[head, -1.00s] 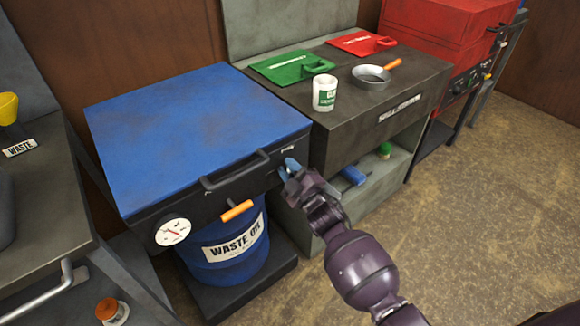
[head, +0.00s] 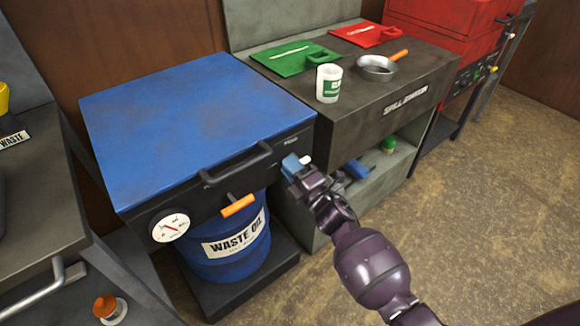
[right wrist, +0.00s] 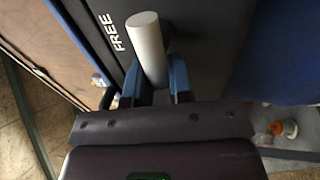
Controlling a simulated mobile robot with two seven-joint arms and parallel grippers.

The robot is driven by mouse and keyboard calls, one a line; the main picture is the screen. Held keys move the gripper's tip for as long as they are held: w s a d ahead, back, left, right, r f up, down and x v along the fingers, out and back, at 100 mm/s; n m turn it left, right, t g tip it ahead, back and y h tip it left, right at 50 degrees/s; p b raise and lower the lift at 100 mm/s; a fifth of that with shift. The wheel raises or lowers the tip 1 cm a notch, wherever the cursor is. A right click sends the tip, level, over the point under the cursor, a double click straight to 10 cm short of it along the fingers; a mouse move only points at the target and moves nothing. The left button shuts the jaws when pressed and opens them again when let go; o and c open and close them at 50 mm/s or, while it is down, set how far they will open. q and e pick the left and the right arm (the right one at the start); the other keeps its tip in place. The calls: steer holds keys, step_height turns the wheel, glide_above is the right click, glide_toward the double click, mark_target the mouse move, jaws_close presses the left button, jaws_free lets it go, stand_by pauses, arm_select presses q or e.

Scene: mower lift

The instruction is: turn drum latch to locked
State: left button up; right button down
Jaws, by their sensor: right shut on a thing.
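The drum latch shows in the right wrist view as a pale grey round handle (right wrist: 148,48) on a dark panel, beside the printed word FREE. In the head view its pale end (head: 306,159) shows at the right end of the dark front of the blue-topped unit (head: 200,110). My right gripper (head: 294,166) is at this corner, its blue fingers on both sides of the handle. It is shut on the handle; in the wrist view the fingers (right wrist: 158,78) grip its near end. The latch's pivot is hidden. My left gripper is not in view.
A black bar handle (head: 236,164), an orange lever (head: 238,206) and a round gauge (head: 170,228) are on the same front. A blue waste oil drum (head: 232,250) stands below. The spill station bench (head: 400,80) is close on the right. Open floor lies at the right.

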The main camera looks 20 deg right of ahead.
steer(key=shift+d, duration=0.25)
steer(key=c, duration=1.1)
jaws_free()
steer(key=shift+o, duration=0.3)
steer(key=shift+s+f, duration=0.1)
steer(key=shift+s, duration=0.1)
steer(key=v, duration=1)
steer(key=shift+p, duration=0.4)
steer(key=shift+s+d, duration=0.1)
